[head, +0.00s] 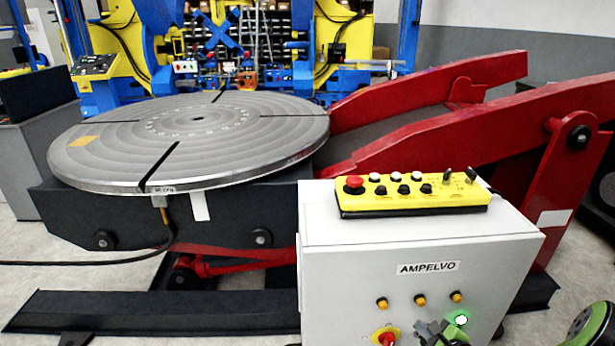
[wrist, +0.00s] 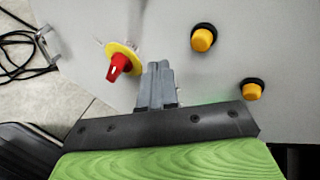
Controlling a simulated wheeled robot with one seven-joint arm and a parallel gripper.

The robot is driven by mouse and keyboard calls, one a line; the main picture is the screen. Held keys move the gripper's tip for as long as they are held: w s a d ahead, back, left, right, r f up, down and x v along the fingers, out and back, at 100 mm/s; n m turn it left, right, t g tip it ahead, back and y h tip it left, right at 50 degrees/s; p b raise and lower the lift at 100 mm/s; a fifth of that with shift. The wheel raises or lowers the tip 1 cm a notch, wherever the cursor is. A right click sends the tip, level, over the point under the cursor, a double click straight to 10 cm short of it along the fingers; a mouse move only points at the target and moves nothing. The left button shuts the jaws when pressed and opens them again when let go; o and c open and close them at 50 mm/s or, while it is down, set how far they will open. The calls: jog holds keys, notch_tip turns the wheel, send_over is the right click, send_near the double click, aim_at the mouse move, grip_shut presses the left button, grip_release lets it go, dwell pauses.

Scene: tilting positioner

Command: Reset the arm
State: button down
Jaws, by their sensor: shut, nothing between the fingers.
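My gripper (head: 430,328) is at the bottom edge of the head view, in front of the white control cabinet (head: 400,250) marked AMPELVO. In the wrist view the two grey fingers (wrist: 158,70) are together, with nothing seen between them. They point at the cabinet face, between the red rotary switch (wrist: 118,66) on its yellow plate and the yellow buttons (wrist: 203,38). The red switch also shows in the head view (head: 387,338), just left of my gripper. Whether the fingertips touch the cabinet cannot be told.
A yellow control pendant (head: 410,205) with a red stop button lies on the cabinet top. The large round positioner table (head: 200,130) lies behind to the left, with red arms (head: 450,140) to the right. A green light (head: 461,320) glows beside my gripper.

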jog(key=s+a+r+n+g, duration=0.3)
jog(key=a+r+n, duration=0.4)
jog(key=n, duration=0.1)
jog(key=s+a+r+n+g, duration=0.3)
jog(key=s+a+r+n, duration=0.1)
jog(key=a+r+n, duration=0.3)
jog(key=s+r+n+h, duration=0.1)
jog(key=s+r+n, duration=0.4)
jog(key=s, duration=0.4)
jog(key=s+r+n+h, duration=0.2)
jog(key=s+r+n, duration=0.3)
jog(key=s, duration=0.4)
notch_tip(320, 180, up, 13)
jog(key=p, duration=1.3)
jog(key=shift+s+a, duration=0.25)
jog(key=shift+s, duration=0.05)
